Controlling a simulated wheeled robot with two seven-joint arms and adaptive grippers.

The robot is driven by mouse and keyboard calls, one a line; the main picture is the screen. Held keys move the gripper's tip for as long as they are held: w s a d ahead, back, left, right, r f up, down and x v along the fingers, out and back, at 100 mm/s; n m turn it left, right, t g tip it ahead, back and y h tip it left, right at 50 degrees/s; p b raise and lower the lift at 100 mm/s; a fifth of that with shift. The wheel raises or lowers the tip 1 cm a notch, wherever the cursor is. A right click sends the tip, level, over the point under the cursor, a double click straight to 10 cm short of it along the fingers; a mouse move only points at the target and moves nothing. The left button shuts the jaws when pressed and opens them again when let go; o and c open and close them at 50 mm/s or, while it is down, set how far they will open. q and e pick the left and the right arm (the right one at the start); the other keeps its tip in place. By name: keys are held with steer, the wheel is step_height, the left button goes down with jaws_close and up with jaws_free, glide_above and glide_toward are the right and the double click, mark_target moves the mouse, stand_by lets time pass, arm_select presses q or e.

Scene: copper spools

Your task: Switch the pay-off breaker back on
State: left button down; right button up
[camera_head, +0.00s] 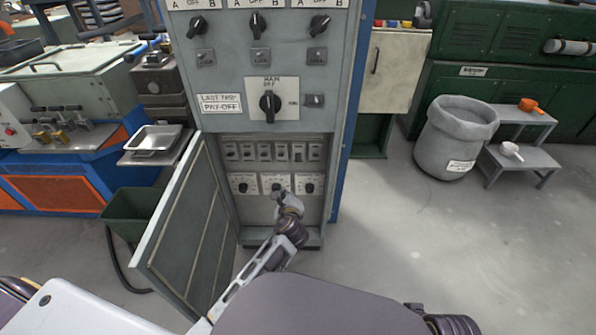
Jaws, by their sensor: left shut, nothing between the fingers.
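The grey control cabinet (230,63) stands upright in front of me, with its lower door (185,230) swung open to the left. Inside is a row of several small breakers (265,152); their lever positions and labels are too small to read. Below them are three white plates with black knobs (244,184). A label (221,104) reads "LAST TRIP PAY-OFF". My left gripper (281,196) is shut and empty, in front of the middle knob plate, below the breakers. I cannot tell whether it touches the plate. My right gripper is not in view.
A main rotary switch (270,103) and three upper selector knobs (256,25) are on the cabinet front. A green bin (130,215) stands left of the door. A grey barrel (455,135) and grey steps (520,160) stand right. The floor between is clear.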

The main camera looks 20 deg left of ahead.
arm_select(q)
steer(key=w+d+m+t, duration=0.1)
steer(key=m, duration=0.2)
steer(key=w+d+m+t, duration=0.1)
steer(key=m, duration=0.3)
steer(key=w+d+m, duration=0.1)
steer(key=m, duration=0.3)
steer(key=shift+w+r+t+h, duration=0.15)
steer(key=shift+w+t+h, duration=0.25)
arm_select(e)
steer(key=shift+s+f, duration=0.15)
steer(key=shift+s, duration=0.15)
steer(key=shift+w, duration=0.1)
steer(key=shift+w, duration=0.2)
arm_select(q)
steer(key=shift+w, duration=0.1)
